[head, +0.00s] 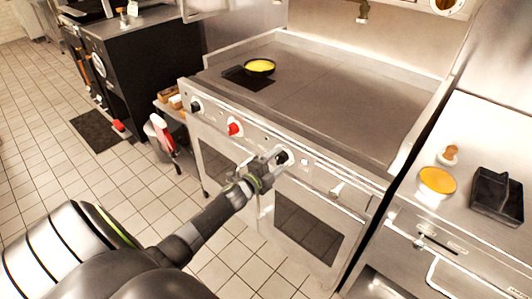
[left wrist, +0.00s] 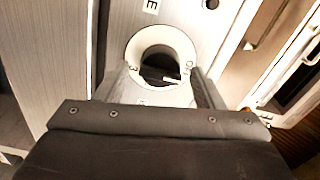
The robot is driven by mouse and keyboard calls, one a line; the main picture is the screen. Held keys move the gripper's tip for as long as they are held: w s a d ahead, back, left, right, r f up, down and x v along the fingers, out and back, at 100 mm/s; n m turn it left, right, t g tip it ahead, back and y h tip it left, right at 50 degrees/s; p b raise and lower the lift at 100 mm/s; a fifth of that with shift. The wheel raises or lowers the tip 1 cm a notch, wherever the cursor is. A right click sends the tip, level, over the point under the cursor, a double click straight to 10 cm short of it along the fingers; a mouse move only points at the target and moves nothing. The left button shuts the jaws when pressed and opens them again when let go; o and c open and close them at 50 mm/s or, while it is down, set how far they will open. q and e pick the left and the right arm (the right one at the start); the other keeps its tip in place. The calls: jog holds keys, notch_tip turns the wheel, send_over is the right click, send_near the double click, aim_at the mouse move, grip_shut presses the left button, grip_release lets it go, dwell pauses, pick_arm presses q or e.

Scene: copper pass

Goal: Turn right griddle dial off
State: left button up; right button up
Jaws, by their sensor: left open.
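The griddle (head: 345,95) is a wide flat steel plate on a range with dials along its front panel. In the left wrist view the dial's white marked ring (left wrist: 163,37) surrounds a dark knob. The open fingers (left wrist: 160,84) lie on either side of the dial's lower part. I cannot tell whether they touch the knob. The right gripper is not in view.
A red dial (head: 235,128) and another black dial (head: 195,106) sit farther left on the panel. A counter at right holds an orange-topped bowl (head: 437,182) and a black container (head: 497,193).

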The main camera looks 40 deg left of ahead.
pick_arm(q)
jog(key=s+a+b, duration=0.1)
jog(key=s+b, duration=0.1)
jog(key=s, duration=1.5)
jog(key=shift+a, duration=0.2)
jog(key=shift+s, duration=0.1)
jog(key=s+a+f+n+g+y, duration=0.1)
jog(key=s+f+n+g, duration=0.25)
jog(key=f, duration=0.65)
jog(key=s+a+f+n+g+y, duration=0.1)
jog(key=s+f+n+g, duration=0.15)
jog(key=s+f, duration=0.45)
jog(key=s+a+f+n+g+y, duration=0.15)
jog(key=f+n, duration=0.25)
jog(key=f, duration=0.8)
jog(key=s+d+f+n+g, duration=0.3)
jog(key=s+d+f, duration=0.3)
jog(key=s, duration=0.6)
jog(key=s+d+f+n+g+h, duration=0.1)
jog(key=s+d+f+n+g, duration=0.3)
jog(key=s+f, duration=0.5)
jog(key=s+d+g+p, duration=0.1)
jog(key=s+d+g, duration=0.1)
jog(key=shift+s+d, duration=0.2)
jog(key=shift+s, duration=0.15)
